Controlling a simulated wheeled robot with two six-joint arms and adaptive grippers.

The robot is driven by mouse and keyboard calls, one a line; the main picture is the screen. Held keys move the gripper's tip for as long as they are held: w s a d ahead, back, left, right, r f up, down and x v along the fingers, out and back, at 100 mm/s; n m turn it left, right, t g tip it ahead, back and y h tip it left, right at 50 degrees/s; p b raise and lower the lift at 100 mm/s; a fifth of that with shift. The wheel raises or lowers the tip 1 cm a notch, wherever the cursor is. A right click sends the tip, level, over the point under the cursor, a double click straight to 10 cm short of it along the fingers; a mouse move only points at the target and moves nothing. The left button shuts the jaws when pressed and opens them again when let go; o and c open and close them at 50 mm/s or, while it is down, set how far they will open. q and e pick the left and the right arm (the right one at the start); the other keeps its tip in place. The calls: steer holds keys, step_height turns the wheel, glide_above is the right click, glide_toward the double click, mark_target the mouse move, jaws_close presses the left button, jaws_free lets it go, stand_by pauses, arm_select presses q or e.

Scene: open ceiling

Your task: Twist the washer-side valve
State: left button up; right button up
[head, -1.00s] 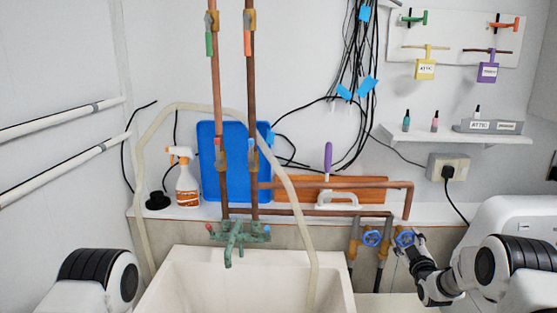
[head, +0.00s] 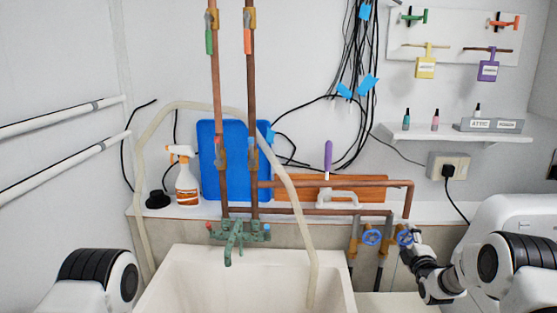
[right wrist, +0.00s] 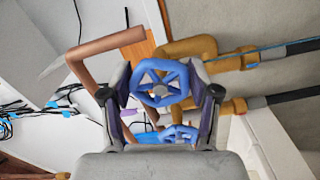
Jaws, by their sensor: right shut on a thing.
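Two blue valve wheels sit on brass valves at the right end of the copper pipes. The left wheel (head: 371,237) is free. The right wheel (head: 404,234), nearer the white machine, is at my right gripper (head: 408,242). In the right wrist view, the fingers of my right gripper (right wrist: 160,90) stand on either side of the held blue wheel (right wrist: 160,83) and grip its rim. The other wheel (right wrist: 180,133) shows partly behind the gripper body. My left gripper is out of view; only part of my left arm shows.
A white sink (head: 250,285) with a beige hose (head: 300,215) stands left of the valves. A copper pipe (head: 350,184) runs above them. The white rounded machine (head: 500,215) is close on the right. A spray bottle (head: 186,182) stands on the ledge.

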steer(key=n, duration=0.5)
steer(key=shift+r, duration=0.15)
steer(key=shift+n, duration=0.3)
steer(key=n, duration=0.3)
steer(key=shift+n, duration=0.4)
steer(key=n, duration=0.2)
steer(key=shift+r+n+p, duration=0.1)
steer(key=shift+n+p, duration=0.2)
steer(key=shift+n, duration=0.1)
steer(key=shift+a+n, duration=0.1)
steer(key=shift+n, duration=1.7)
